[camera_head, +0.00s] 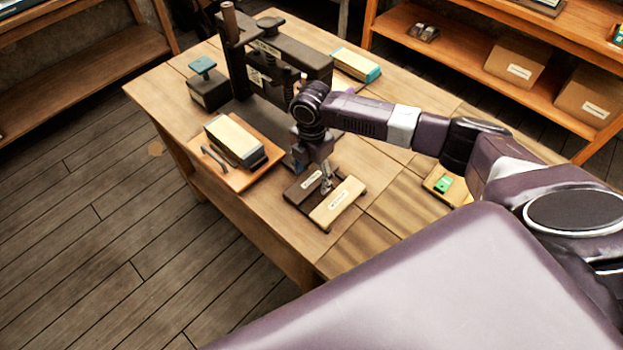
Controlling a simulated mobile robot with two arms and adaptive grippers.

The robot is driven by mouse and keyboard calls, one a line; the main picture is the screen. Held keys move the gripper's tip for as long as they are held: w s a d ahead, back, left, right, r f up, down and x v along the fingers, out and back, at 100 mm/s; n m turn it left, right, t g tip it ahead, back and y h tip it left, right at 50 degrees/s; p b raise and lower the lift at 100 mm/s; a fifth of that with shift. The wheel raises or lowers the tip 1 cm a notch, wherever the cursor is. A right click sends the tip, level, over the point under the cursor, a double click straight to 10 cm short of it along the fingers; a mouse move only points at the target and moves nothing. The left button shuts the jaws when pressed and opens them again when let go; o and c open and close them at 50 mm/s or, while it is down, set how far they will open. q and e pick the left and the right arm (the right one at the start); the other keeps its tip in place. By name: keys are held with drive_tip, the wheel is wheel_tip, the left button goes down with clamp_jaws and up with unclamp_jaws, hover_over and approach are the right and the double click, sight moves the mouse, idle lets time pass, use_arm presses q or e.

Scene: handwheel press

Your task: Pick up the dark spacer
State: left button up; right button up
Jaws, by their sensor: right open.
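The dark spacer (303,187) is a dark brown block with a small white label. It lies on a low dark holder near the front edge of the wooden table. A light wooden spacer (338,204), also labelled, lies beside it on the right. My right gripper (326,186) points down at the two spacers, over the far part of the gap between them. It is open and hides a little of the far end of the spacers. I cannot tell whether its fingers touch either one. My left gripper is not in view.
A dark handwheel press (262,62) stands behind on the table (378,225). A wooden tray (262,166) with a pale block is to the left. A small board (440,195) with a green item is to the right. Shelves with boxes (516,65) stand at the back right.

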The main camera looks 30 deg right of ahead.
drive_tip(key=c, duration=1.2)
drive_tip(key=shift+c, duration=0.5)
drive_tip(key=shift+r, duration=0.15)
